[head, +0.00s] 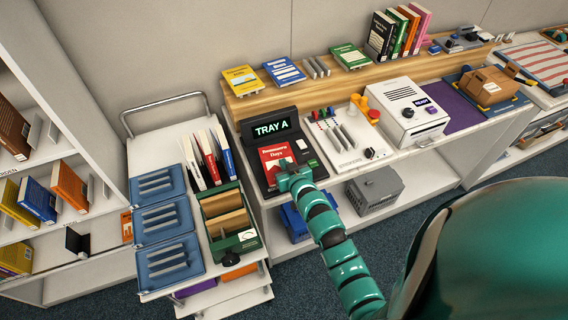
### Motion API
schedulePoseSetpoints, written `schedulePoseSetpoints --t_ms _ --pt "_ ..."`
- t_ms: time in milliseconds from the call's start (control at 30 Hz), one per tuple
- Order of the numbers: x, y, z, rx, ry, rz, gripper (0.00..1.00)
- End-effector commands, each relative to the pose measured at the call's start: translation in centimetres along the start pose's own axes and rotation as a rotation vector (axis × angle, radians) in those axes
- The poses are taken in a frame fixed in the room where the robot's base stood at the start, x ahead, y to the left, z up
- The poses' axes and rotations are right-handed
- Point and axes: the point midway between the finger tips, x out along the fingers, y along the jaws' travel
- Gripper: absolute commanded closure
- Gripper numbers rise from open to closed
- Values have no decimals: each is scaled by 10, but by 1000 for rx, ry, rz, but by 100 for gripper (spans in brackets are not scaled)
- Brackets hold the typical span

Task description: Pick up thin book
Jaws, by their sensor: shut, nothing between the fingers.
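A thin red book (272,158) with a white title lies flat on the black scanner (257,187), whose screen reads "TRAY A". My gripper (288,163) is at the lower right edge of the red book and covers part of it. Its fingers are small here; it appears shut with nothing held. I cannot tell whether the fingertips touch the book. Other flat books, a yellow one (241,80), a blue one (284,71) and a green one (349,56), lie on the wooden shelf (300,93).
A white cart (152,291) at left carries blue trays (158,186), several upright books (211,158) and a green box (236,244). Right of the scanner are a panel with levers (344,147) and a white machine (402,125). A grey crate (374,190) sits below.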

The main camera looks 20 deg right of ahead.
Motion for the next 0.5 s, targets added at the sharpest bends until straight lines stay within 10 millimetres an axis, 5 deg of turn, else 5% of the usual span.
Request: schedulePoseSetpoints --t_ms 33,500 --pt "0 1 13 2 -28 3 100" --pt "1 -3 -5 2 -21 0 100"
